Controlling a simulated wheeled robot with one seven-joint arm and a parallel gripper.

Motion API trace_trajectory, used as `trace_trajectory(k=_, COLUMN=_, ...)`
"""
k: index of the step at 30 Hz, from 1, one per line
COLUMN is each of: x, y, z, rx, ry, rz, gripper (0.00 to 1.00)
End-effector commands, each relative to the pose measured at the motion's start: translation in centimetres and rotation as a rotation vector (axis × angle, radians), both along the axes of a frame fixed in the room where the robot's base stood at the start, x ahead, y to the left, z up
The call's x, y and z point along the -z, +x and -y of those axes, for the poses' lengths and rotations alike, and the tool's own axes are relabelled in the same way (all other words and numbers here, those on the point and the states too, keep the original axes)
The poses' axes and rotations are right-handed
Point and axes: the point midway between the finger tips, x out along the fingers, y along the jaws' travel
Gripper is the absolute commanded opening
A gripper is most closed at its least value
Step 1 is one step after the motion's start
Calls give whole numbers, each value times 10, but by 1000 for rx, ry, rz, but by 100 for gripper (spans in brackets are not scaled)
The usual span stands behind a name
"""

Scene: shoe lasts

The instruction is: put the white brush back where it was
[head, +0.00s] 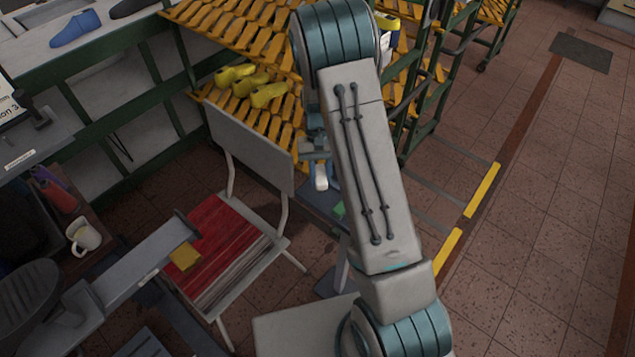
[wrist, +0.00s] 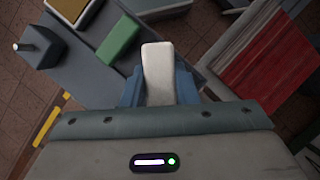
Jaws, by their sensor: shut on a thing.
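My gripper (wrist: 160,84) is shut on the white brush (wrist: 158,62), a pale block-like piece between the two blue fingers in the wrist view. Its lower part is hidden by the fingers. In the head view the white brush (head: 321,177) shows as a small white end beside my arm, below my gripper (head: 318,158). Beyond it lies a grey-blue bench top (wrist: 84,70), mostly hidden behind my arm in the head view. I cannot tell how high the brush is above it.
On the bench are a green block (wrist: 119,40), a dark block with a post (wrist: 40,48) and a tray with a brown top (wrist: 75,22). A chair with a red striped seat (head: 215,245) stands beside it. Yellow racks (head: 240,40) with yellow lasts (head: 268,95) stand behind.

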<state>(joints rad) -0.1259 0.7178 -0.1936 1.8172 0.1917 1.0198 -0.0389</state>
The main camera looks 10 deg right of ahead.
Motion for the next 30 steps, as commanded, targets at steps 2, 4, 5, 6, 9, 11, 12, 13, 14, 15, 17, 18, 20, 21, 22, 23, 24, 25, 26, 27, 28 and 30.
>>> trace_trajectory(k=2, x=-2, y=-2, z=4, rx=175, ry=0, rz=2, gripper=0)
trace_trajectory(k=4, x=-6, y=-6, z=8, rx=381, ry=0, rz=2, gripper=0)
trace_trajectory(k=5, x=-7, y=-7, z=10, rx=479, ry=0, rz=2, gripper=0)
trace_trajectory(k=6, x=-10, y=-9, z=13, rx=617, ry=0, rz=3, gripper=0)
trace_trajectory(k=9, x=-17, y=-14, z=20, rx=971, ry=1, rz=2, gripper=0)
trace_trajectory(k=11, x=-21, y=-18, z=26, rx=1186, ry=0, rz=3, gripper=0)
trace_trajectory(k=12, x=-24, y=-21, z=29, rx=1330, ry=0, rz=3, gripper=0)
trace_trajectory(k=13, x=-26, y=-23, z=33, rx=1439, ry=0, rz=3, gripper=0)
trace_trajectory(k=14, x=-27, y=-26, z=36, rx=1547, ry=-1, rz=3, gripper=0)
trace_trajectory(k=15, x=-30, y=-29, z=41, rx=1689, ry=0, rz=3, gripper=0)
trace_trajectory(k=17, x=-33, y=-36, z=48, rx=1901, ry=0, rz=3, gripper=0)
trace_trajectory(k=18, x=-35, y=-40, z=53, rx=2034, ry=-1, rz=4, gripper=0)
trace_trajectory(k=20, x=-37, y=-46, z=61, rx=2216, ry=-1, rz=3, gripper=0)
trace_trajectory(k=21, x=-38, y=-50, z=64, rx=2319, ry=-2, rz=2, gripper=0)
trace_trajectory(k=22, x=-39, y=-53, z=68, rx=2391, ry=-2, rz=3, gripper=0)
trace_trajectory(k=23, x=-39, y=-56, z=71, rx=2455, ry=-2, rz=3, gripper=0)
trace_trajectory(k=24, x=-40, y=-59, z=74, rx=2526, ry=-4, rz=3, gripper=0)
trace_trajectory(k=25, x=-40, y=-61, z=76, rx=2573, ry=-4, rz=4, gripper=0)
trace_trajectory(k=26, x=-41, y=-63, z=78, rx=2616, ry=-4, rz=3, gripper=0)
trace_trajectory(k=27, x=-41, y=-66, z=80, rx=2659, ry=-5, rz=3, gripper=0)
trace_trajectory(k=28, x=-41, y=-67, z=82, rx=2686, ry=-7, rz=3, gripper=0)
trace_trajectory(k=30, x=-41, y=-69, z=84, rx=2730, ry=-7, rz=3, gripper=0)
